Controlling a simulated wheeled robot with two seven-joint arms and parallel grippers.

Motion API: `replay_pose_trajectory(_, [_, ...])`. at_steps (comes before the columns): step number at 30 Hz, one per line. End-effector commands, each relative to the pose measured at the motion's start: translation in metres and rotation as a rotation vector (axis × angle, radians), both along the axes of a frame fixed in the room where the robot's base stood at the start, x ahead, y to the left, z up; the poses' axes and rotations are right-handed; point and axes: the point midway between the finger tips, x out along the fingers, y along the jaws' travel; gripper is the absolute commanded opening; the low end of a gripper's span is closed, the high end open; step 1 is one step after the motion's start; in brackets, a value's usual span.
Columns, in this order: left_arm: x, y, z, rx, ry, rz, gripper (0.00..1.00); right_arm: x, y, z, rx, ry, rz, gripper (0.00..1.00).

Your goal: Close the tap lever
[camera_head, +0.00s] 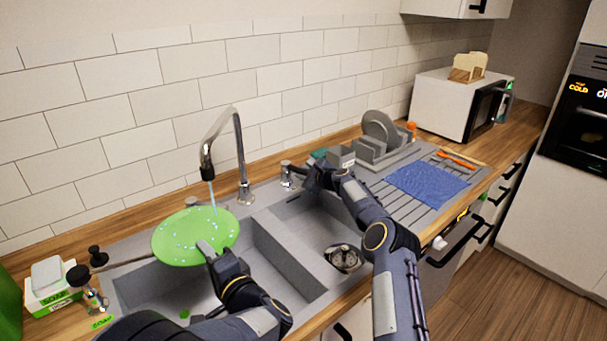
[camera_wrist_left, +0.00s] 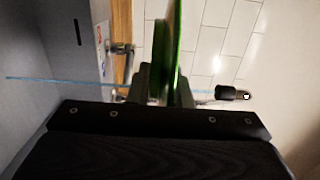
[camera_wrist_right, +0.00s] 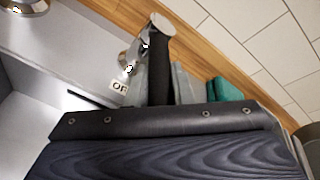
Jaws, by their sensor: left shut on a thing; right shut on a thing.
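The chrome tap (camera_head: 243,160) stands behind the sink, and a thin blue water stream (camera_head: 212,192) falls from its spout onto the green plate (camera_head: 180,240). My left gripper (camera_head: 206,250) is shut on the plate's rim and holds it tilted under the stream; the plate shows edge-on in the left wrist view (camera_wrist_left: 172,45). The tap lever's chrome base (camera_head: 287,174) is right of the tap. My right gripper (camera_head: 312,174) is shut on the lever; in the right wrist view its black handle (camera_wrist_right: 158,65) lies between the fingers, beside a partly hidden "OF" label (camera_wrist_right: 119,87).
The sink's right basin (camera_head: 315,240) is empty around its drain. A grey dish rack (camera_head: 375,145) with plates and a blue cloth (camera_head: 428,183) sit to the right. Soap (camera_head: 50,280) and a brush are at left. The tiled wall is close behind.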

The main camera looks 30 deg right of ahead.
Motion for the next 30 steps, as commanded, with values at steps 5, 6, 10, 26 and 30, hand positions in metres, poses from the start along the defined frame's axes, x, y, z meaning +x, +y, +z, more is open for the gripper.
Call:
replay_pose_trajectory(5, [0.000, 0.000, 0.001, 0.000, -0.002, 0.000, 0.00, 0.000, 0.001, 0.000, 0.000, 0.000, -0.007, 0.00])
replay_pose_trajectory(6, [0.000, 0.000, 0.001, 0.000, -0.002, 0.000, 0.00, 0.000, 0.002, 0.001, 0.002, -0.001, -0.015, 0.00])
replay_pose_trajectory(10, [0.000, 0.000, 0.001, 0.000, -0.002, 0.000, 0.00, -0.001, 0.007, 0.001, 0.004, -0.003, -0.073, 0.00])
replay_pose_trajectory(26, [0.000, 0.000, 0.001, 0.000, -0.002, 0.000, 0.00, -0.006, 0.018, 0.000, 0.001, 0.000, -0.251, 0.00])
replay_pose_trajectory(30, [0.000, 0.000, 0.001, 0.000, -0.002, 0.000, 0.00, -0.006, 0.018, 0.000, 0.000, 0.000, -0.250, 0.00])
